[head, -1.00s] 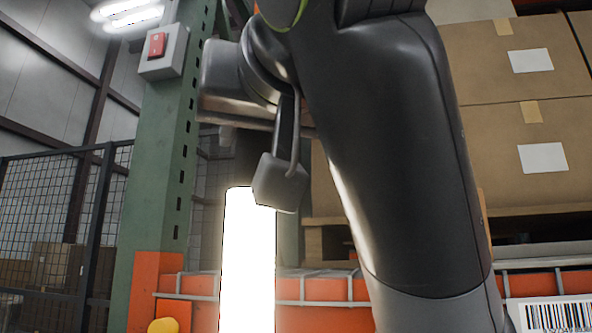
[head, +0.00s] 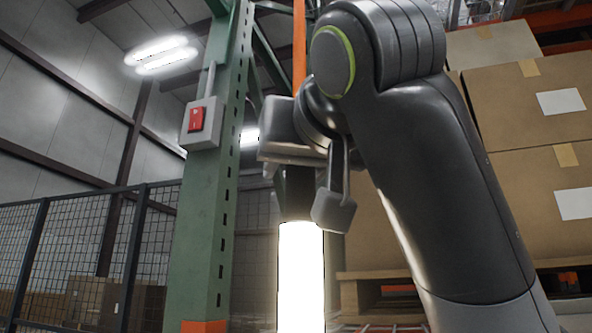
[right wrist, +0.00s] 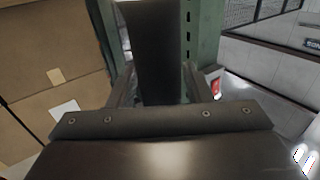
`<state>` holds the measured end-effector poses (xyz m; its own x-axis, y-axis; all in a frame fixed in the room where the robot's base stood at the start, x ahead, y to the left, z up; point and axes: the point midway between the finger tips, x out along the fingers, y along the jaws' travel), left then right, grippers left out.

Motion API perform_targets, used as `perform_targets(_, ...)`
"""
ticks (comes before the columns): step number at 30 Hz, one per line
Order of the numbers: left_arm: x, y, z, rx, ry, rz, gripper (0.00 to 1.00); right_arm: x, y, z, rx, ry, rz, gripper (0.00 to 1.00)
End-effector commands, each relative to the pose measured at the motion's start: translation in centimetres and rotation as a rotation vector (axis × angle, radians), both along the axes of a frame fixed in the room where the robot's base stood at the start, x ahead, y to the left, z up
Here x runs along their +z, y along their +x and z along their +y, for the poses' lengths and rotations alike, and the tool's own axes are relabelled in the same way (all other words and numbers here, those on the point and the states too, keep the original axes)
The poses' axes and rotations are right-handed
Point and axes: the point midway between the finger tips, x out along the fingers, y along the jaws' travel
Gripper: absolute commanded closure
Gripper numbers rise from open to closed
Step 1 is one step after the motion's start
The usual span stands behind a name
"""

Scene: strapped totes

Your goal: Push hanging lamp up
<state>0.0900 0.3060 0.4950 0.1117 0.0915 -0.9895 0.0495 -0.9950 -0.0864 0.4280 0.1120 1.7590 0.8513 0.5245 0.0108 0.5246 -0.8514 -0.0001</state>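The hanging lamp shows in the head view as a glowing white tube (head: 301,280) with a dark upper part (head: 297,195). It is upright, and its lower end is cut off by the frame. My right gripper (head: 310,190) is at the dark part, just above the glowing tube. In the right wrist view, the two fingers of my right gripper (right wrist: 160,82) stand on either side of the dark part (right wrist: 158,35) and appear closed on it. The exact contact is hard to see. My left gripper is not in view.
A green post (head: 208,220) with a red switch box (head: 200,122) stands just left of the lamp. Stacked cardboard boxes (head: 530,185) on a pallet fill the right, behind my arm. A mesh fence (head: 75,245) is at the far left. A ceiling light (head: 162,55) is high up.

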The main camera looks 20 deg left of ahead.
Motion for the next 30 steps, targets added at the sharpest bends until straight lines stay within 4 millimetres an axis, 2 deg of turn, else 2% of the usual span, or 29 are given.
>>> perform_targets(3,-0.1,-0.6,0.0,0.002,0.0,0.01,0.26,-0.2,0.1,0.1,0.002,-0.003,0.004,0.48)
perform_targets(10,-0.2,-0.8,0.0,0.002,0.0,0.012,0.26,-0.3,0.0,0.1,0.003,-0.004,0.007,0.48)
perform_targets(14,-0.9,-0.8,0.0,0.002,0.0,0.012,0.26,-0.5,-1.0,-0.5,0.003,-0.003,0.005,0.48)
perform_targets(17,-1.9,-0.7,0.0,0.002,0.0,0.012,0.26,-0.7,-2.5,-1.5,0.003,-0.004,0.002,0.48)
perform_targets(30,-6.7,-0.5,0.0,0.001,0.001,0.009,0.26,-0.8,-11.8,-7.2,0.001,-0.002,0.001,0.48)
